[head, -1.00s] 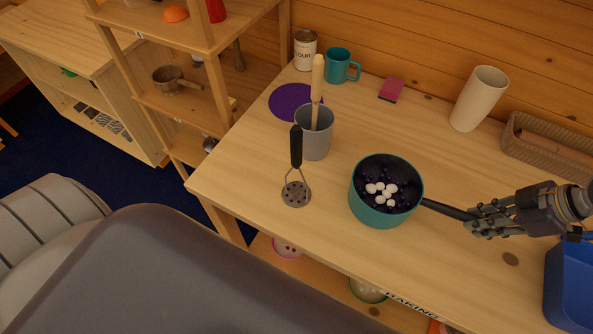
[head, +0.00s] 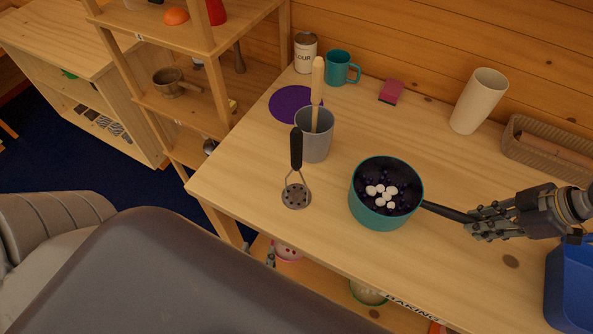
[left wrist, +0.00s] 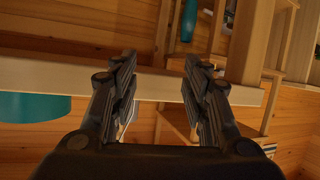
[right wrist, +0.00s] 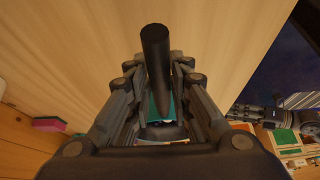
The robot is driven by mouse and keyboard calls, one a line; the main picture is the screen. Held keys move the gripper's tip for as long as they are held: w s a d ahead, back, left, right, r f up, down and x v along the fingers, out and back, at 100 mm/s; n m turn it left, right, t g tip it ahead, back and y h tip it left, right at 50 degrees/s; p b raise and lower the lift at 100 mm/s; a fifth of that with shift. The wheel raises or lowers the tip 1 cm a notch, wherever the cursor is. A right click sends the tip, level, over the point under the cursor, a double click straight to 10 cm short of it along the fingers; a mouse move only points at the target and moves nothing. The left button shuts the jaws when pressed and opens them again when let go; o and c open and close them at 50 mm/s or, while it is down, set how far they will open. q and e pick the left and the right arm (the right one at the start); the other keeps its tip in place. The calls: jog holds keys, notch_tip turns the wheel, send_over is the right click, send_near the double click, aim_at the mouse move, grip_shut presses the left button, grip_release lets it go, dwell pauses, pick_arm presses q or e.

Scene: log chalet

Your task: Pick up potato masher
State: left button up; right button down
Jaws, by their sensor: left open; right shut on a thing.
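The potato masher (head: 296,149) has a black handle and a round steel plate with holes. In the head view it stands handle up near the table's front left edge, beside a grey cup. My left gripper (left wrist: 160,78) is open with nothing between its fingers in the left wrist view. In the head view only a small grey tip of it (head: 270,257) shows below the table's front edge, apart from the masher. My right gripper (head: 477,220) is shut on the black handle of a teal saucepan (head: 372,214). That handle also shows in the right wrist view (right wrist: 156,60).
The grey cup (head: 316,147) holds a wooden stick close behind the masher. A purple disc (head: 289,104), a teal mug (head: 337,68) and a can (head: 305,52) stand farther back. A table edge (left wrist: 45,76) crosses the left wrist view. A blue bin (head: 570,285) is at right.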

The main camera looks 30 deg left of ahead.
aim_at(295, 163)
pick_arm(q)
jog(key=w+d+r+m+t, duration=0.1)
jog(key=w+d+r+t, duration=0.15)
jog(key=r, duration=0.65)
jog(key=w+d+r+t, duration=0.2)
jog(key=w+r, duration=0.2)
jog(key=r, duration=0.5)
jog(key=shift+m+y, duration=0.3)
jog(key=w, duration=0.1)
jog(key=w+a+r, duration=0.1)
jog(key=w, duration=0.3)
jog(key=shift+w+a+r, duration=0.2)
jog(key=shift+w+r, duration=0.05)
jog(key=shift+a+x, duration=0.2)
jog(key=shift+x, duration=2.85)
grip_shut()
